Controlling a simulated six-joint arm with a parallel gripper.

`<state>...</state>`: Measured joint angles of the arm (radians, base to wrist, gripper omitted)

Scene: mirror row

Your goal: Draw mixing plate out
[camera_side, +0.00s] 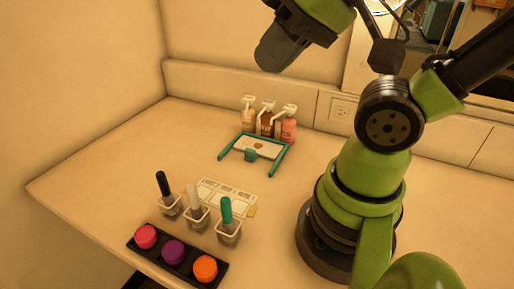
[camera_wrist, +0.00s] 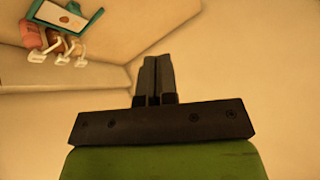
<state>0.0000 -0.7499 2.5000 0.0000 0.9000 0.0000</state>
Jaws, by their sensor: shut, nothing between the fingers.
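The mixing plate (camera_side: 265,150) is a pale plate with a brown spot. It lies inside a teal U-shaped frame (camera_side: 278,164) toward the back of the counter, with a teal knob (camera_side: 251,155) at its front edge. In the wrist view the plate (camera_wrist: 60,19) shows at the top left, with the teal frame partly cut off by the picture edge. My gripper (camera_wrist: 153,62) is shut and empty. In the side view my dark hand is high above the counter, above and behind the plate and well apart from it; its fingertips are hard to make out there.
Three pump bottles (camera_side: 268,120) stand just behind the frame. In front are a pale palette card (camera_side: 226,194), three holders with black, white and teal-handled tools (camera_side: 227,211), and a black tray (camera_side: 155,250) with pink, purple and orange pots. The left counter is clear.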

